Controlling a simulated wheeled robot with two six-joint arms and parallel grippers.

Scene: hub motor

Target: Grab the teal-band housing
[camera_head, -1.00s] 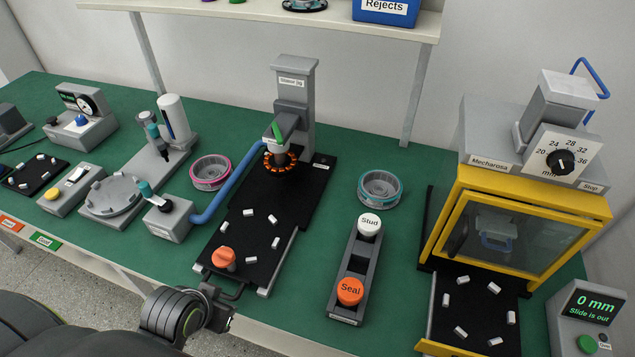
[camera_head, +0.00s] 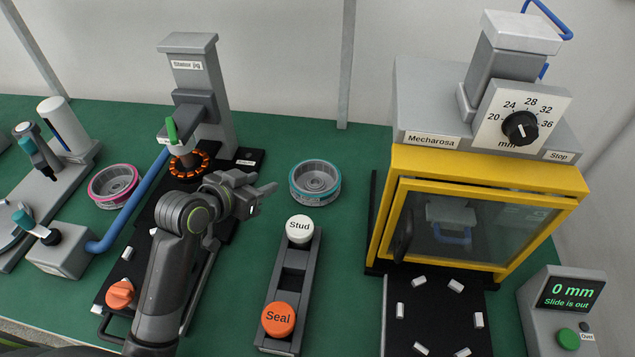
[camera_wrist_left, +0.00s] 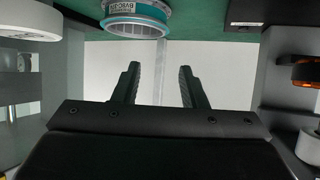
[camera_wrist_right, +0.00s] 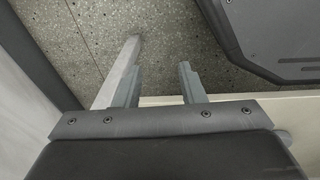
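The teal-band housing (camera_head: 315,181) is a round grey part with a teal rim, lying on the green bench between the stator jig and the yellow press. Its banded side also shows at the top of the left wrist view (camera_wrist_left: 136,22). My left gripper (camera_head: 268,193) is to the left of the housing, apart from it, with its fingers pointing right. In the left wrist view its fingers are spread and empty. My right gripper (camera_wrist_right: 158,75) is open and empty over the speckled floor, out of the head view.
A pink-band housing (camera_head: 113,186) lies left of the stator jig (camera_head: 195,85). The white Stud cap (camera_head: 299,229) and orange Seal cap (camera_head: 278,320) sit in a grey rack just in front of the teal-band housing. The yellow press (camera_head: 383,225) stands to the right.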

